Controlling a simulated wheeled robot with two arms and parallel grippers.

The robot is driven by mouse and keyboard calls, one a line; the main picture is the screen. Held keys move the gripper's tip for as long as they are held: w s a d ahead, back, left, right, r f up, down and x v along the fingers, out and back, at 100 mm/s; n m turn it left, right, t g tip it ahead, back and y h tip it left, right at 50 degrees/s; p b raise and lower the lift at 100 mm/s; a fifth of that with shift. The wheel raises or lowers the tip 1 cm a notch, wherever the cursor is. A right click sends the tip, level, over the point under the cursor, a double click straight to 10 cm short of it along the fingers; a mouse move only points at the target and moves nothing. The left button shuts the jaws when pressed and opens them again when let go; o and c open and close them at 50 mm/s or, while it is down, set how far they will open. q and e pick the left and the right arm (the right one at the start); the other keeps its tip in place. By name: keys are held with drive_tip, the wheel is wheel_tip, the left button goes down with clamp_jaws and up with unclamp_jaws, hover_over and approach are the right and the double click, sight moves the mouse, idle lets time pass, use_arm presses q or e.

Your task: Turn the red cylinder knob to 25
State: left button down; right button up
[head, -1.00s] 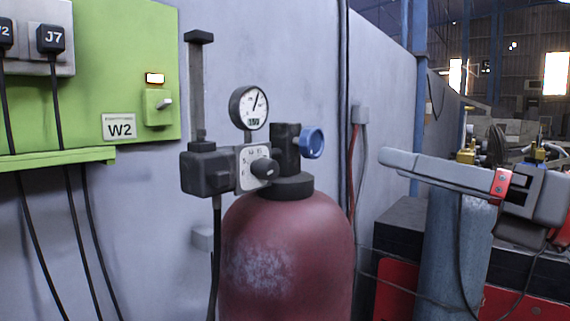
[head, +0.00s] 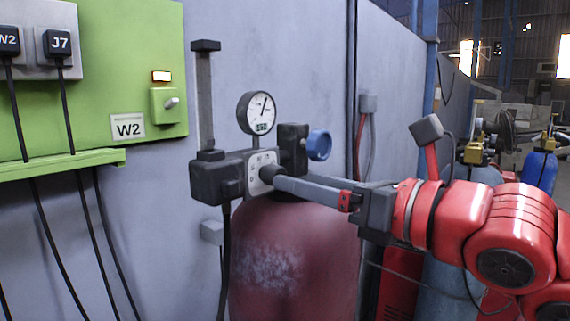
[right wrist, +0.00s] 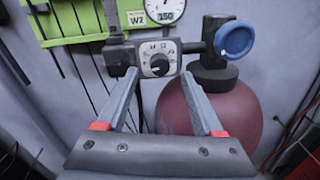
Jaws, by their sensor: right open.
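The red cylinder (head: 295,260) stands upright against the wall; its body also shows in the right wrist view (right wrist: 242,105). A regulator block on its valve carries a pale dial plate (right wrist: 145,50) with a dark round knob (right wrist: 159,66). In the head view the knob (head: 266,174) is partly covered by my fingers. My right gripper (head: 276,183) reaches in from the right, its fingertips at the knob. In the right wrist view the gripper (right wrist: 160,76) is open, one finger on each side of the knob; contact cannot be told. My left gripper is out of view.
A round gauge (head: 257,112) sits above the block, its display reading 150 in the right wrist view. A blue handwheel (head: 319,145) is right of the valve. A green panel (head: 100,95) with cables is on the left wall. Blue cylinders (head: 538,170) stand at the right.

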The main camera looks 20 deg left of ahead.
sight(272, 175)
drive_tip(key=p+x, duration=0.1)
drive_tip(key=x, duration=0.3)
drive_tip(key=shift+a, duration=0.3)
clamp_jaws()
